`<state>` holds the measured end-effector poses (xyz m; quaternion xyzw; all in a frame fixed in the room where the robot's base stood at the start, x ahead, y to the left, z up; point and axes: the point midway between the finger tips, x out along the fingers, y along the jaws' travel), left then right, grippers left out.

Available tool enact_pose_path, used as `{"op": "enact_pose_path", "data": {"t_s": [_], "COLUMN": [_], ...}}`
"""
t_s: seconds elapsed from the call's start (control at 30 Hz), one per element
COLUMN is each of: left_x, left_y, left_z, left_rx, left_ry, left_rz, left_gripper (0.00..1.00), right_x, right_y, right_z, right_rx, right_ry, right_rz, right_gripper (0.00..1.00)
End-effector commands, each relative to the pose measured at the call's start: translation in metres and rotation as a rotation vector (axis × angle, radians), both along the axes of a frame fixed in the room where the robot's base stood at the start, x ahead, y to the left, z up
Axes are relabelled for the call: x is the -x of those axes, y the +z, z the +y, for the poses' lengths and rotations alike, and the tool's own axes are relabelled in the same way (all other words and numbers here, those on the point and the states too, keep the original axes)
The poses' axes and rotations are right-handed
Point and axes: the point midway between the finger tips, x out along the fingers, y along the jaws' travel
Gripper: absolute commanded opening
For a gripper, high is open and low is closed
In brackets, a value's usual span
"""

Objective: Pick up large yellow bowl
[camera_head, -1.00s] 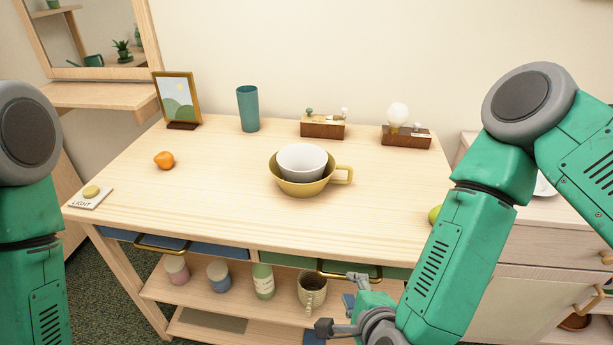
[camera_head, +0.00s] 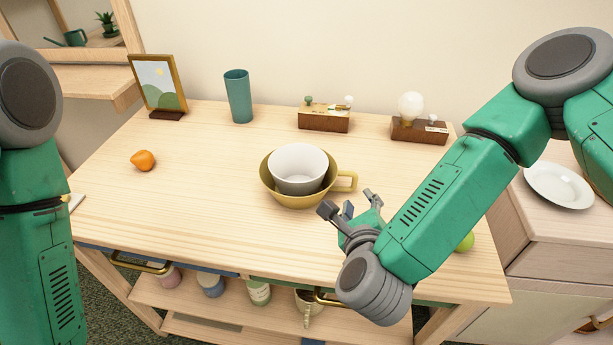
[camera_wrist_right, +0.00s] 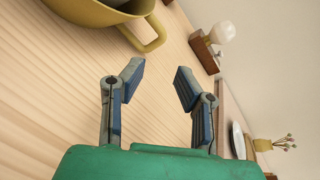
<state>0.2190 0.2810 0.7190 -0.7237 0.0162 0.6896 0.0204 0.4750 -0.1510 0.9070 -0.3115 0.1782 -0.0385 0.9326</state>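The large yellow bowl (camera_head: 290,199) stands upright on the wooden table, with its handle (camera_head: 345,181) pointing right. A white bowl (camera_head: 298,166) sits inside it. My right gripper (camera_head: 348,203) is open and empty, just right of and in front of the yellow bowl, near its handle. In the right wrist view the yellow bowl (camera_wrist_right: 100,10) is at the top left, its handle beyond the open fingertips (camera_wrist_right: 158,78) and apart from them. My left arm shows at the left edge of the head view, but its gripper is out of sight.
An orange (camera_head: 143,160), a picture frame (camera_head: 158,86), a teal cup (camera_head: 239,97) and two wooden blocks, one with a bulb (camera_head: 411,107), stand around the table (camera_head: 200,215). A green fruit (camera_head: 466,242) is partly behind my right arm. The table's front left is clear.

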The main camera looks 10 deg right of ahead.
Motion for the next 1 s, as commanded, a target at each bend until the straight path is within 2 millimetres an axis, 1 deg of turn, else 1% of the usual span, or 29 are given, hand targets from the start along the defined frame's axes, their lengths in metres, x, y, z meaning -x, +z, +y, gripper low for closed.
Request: {"op": "enact_pose_path", "data": {"t_s": [0.03, 0.1, 0.2, 0.3, 0.47, 0.53, 0.7, 0.8, 0.9, 1.0], "left_x": [0.000, 0.001, 0.001, 0.000, 0.000, 0.000, 0.000, 0.000, 0.000, 0.000], "left_y": [0.000, 0.000, 0.000, 0.000, 0.000, 0.001, 0.002, 0.002, 0.002, 0.002], "left_z": [0.000, 0.000, 0.000, 0.000, 0.000, 0.000, 0.000, 0.000, 0.000, 0.000], "left_rx": [0.000, 0.000, 0.000, 0.000, 0.000, 0.000, 0.000, 0.000, 0.000, 0.000], "left_ry": [0.000, 0.000, 0.000, 0.000, 0.000, 0.000, 0.000, 0.000, 0.000, 0.000], "left_rz": [0.001, 0.001, 0.001, 0.001, 0.001, 0.001, 0.001, 0.001, 0.001, 0.001], "left_gripper": [0.40, 0.40, 0.40, 0.40, 0.40, 0.40, 0.40, 0.40, 0.40, 0.40], "right_x": [-0.011, -0.025, -0.043, -0.055, -0.064, -0.071, -0.097, -0.107, -0.111, -0.112], "right_y": [-0.002, -0.007, -0.014, -0.018, -0.021, -0.022, -0.030, -0.035, -0.036, -0.036], "right_z": [-0.003, -0.006, -0.009, -0.011, -0.012, -0.012, -0.014, -0.016, -0.017, -0.017], "right_rx": [0.002, 0.001, 0.003, 0.003, 0.002, 0.002, 0.003, 0.002, 0.002, 0.002], "right_ry": [-0.004, -0.002, -0.001, -0.001, 0.001, 0.001, -0.001, 0.000, 0.000, 0.001], "right_rz": [-0.004, -0.003, -0.001, 0.000, 0.000, 0.000, -0.001, 0.001, 0.001, 0.002], "right_gripper": [0.28, 0.28, 0.28, 0.28, 0.28, 0.28, 0.28, 0.28, 0.28, 0.28]}}
